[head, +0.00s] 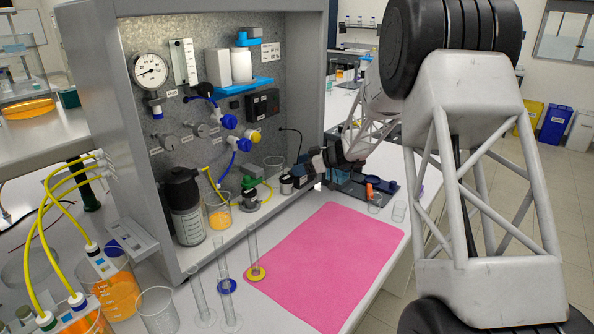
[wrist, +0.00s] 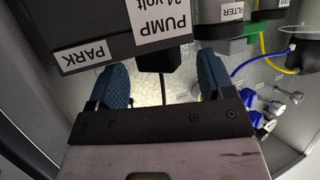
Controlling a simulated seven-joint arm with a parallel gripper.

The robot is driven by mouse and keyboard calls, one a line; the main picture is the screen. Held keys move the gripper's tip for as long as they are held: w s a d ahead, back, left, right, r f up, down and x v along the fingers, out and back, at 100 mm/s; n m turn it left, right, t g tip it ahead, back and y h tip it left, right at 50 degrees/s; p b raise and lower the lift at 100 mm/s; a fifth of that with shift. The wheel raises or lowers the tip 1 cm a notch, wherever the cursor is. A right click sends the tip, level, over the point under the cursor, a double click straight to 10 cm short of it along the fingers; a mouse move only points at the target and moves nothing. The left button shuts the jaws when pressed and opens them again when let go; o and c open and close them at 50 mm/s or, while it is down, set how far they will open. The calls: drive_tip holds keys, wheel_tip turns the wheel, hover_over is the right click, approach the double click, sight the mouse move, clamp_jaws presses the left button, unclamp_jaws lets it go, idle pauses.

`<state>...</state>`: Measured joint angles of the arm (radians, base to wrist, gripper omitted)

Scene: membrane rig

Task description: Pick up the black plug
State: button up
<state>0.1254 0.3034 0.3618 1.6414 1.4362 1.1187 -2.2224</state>
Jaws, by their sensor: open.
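In the wrist view a black plug (wrist: 160,57) shows between my fingers, against the front of the dark box labelled "PUMP 24 volt" (wrist: 105,32). A thin black cable (wrist: 164,90) runs from the plug toward the grey panel. My gripper (wrist: 163,64) is open, with one blue ribbed finger on each side of the plug. Gaps show between the plug and both fingers. The same box carries a "PARK" label left of the plug. In the head view my gripper (head: 306,170) is low at the rig's right front, and I cannot make out the plug there.
In the wrist view a box labelled "FILTER" (wrist: 232,30) stands right of the pump box. A pink mat (head: 325,262) lies clear in front. Glass cylinders (head: 253,247) stand at its left edge.

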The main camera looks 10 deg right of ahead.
idle(0.3)
drive_tip(key=c, duration=1)
drive_tip(key=shift+c, duration=0.2)
drive_tip(key=shift+r, duration=0.1)
drive_tip(key=shift+r, duration=0.75)
wheel_tip(320, 180, up, 2)
drive_tip(key=shift+s, duration=0.1)
drive_tip(key=s+r, duration=0.1)
drive_tip(key=s, duration=1.4)
drive_tip(key=shift+s+d+r, duration=0.15)
drive_tip(key=shift+s+d, duration=0.2)
drive_tip(key=shift+d, duration=0.05)
